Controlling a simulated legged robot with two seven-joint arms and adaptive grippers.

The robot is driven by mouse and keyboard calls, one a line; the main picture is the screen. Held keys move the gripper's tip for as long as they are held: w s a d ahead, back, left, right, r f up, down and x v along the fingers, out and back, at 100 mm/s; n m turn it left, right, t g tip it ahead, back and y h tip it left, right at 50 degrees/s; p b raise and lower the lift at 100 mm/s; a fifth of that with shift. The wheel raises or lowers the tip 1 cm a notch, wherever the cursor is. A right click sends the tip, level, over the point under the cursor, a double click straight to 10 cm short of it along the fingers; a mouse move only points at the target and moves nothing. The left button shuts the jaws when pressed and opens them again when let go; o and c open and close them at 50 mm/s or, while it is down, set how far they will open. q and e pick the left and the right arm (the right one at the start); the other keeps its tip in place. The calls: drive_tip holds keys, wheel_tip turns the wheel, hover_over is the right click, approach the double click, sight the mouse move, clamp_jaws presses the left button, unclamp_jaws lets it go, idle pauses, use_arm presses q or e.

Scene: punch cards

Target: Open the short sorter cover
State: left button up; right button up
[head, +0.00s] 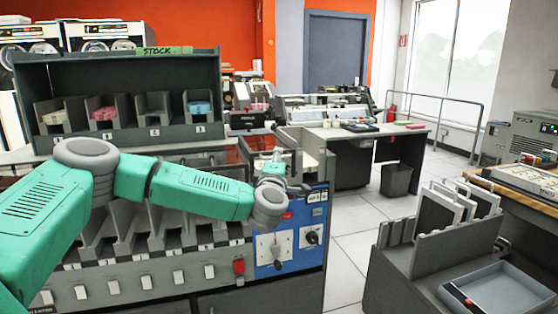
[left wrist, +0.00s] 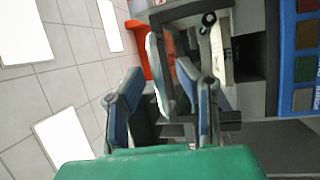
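The sorter is the long grey machine with card pockets (head: 140,235) and a blue control panel (head: 292,240) at its right end. Clear, reddish-looking cover panels (head: 205,160) lie along its top; the short cover's outline at the right end is hard to make out. My left arm reaches across the sorter front, and my left gripper (head: 278,165) is at the top right end, partly hidden by its wrist. In the left wrist view, its two fingers (left wrist: 165,100) are apart. A thin pale edge (left wrist: 157,75) shows between them; contact cannot be told. My right gripper is out of view.
A dark rack labelled STOCK (head: 130,95) with card bins stands behind the arm. A grey stand with a blue-grey tray (head: 495,290) is at the lower right. A desk (head: 360,132) and bin (head: 397,179) stand farther back. Tiled floor (head: 345,235) is clear between.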

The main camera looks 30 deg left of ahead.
use_arm(q)
drive_tip(key=shift+w+a, duration=0.4)
drive_tip(key=shift+w, duration=0.15)
drive_tip(key=shift+d+r, duration=0.1)
drive_tip(key=shift+d, duration=0.1)
clamp_jaws()
drive_tip(key=shift+r, duration=0.1)
